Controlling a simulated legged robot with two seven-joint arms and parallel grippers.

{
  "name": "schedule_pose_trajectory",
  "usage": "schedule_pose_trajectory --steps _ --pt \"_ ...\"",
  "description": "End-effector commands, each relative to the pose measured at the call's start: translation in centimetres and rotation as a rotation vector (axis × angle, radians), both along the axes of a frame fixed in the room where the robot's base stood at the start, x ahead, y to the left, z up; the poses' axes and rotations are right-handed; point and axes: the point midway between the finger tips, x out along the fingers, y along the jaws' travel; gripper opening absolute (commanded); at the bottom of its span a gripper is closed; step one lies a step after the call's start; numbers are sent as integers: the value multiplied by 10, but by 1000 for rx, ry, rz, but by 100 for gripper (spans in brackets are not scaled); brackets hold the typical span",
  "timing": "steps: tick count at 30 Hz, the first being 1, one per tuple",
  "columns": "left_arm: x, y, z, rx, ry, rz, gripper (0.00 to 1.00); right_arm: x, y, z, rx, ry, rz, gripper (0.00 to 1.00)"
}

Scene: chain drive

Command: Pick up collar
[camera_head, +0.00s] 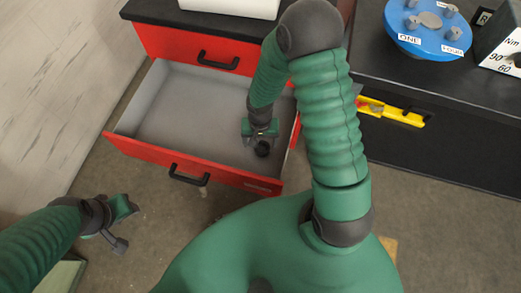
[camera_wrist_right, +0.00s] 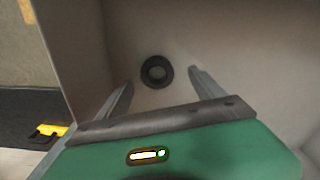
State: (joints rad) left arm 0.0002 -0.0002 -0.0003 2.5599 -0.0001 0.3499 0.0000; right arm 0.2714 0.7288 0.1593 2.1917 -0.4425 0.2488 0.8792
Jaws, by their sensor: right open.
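The collar (camera_wrist_right: 157,72) is a small dark ring on the light floor of the open drawer, seen in the right wrist view just beyond and between my fingers. It also shows in the head view (camera_head: 262,149), near the drawer's right end. My right gripper (camera_wrist_right: 158,84) is open and empty, pointing down into the drawer at the collar; in the head view (camera_head: 260,138) it hangs right over it. The exact gap between fingertips and collar is hard to tell. My left gripper (camera_head: 122,226) is at the lower left, away from the drawer; its jaw state is unclear.
The open red drawer (camera_head: 150,153) has walls close around my right gripper, its right wall nearest. A red cabinet with a black top (camera_head: 215,32) stands behind. At right, a dark bench (camera_head: 440,100) carries a blue round fixture (camera_head: 428,30); a yellow tool (camera_head: 392,112) lies nearby.

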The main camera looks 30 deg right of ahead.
Motion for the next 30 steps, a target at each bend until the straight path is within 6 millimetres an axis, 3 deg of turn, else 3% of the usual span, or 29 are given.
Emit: schedule_pose_trajectory --steps 1,5,13,30 --pt "0 0 -11 0 0 0 40 0 -3 -16 2 2 -3 78" --pt "0 0 -20 0 0 -1 40 1 -4 -38 1 3 0 78" --pt "0 0 -19 0 0 -1 40 1 -4 -40 -1 1 -1 78" --pt "0 0 -19 0 0 -1 40 1 -4 -40 0 1 -1 5"
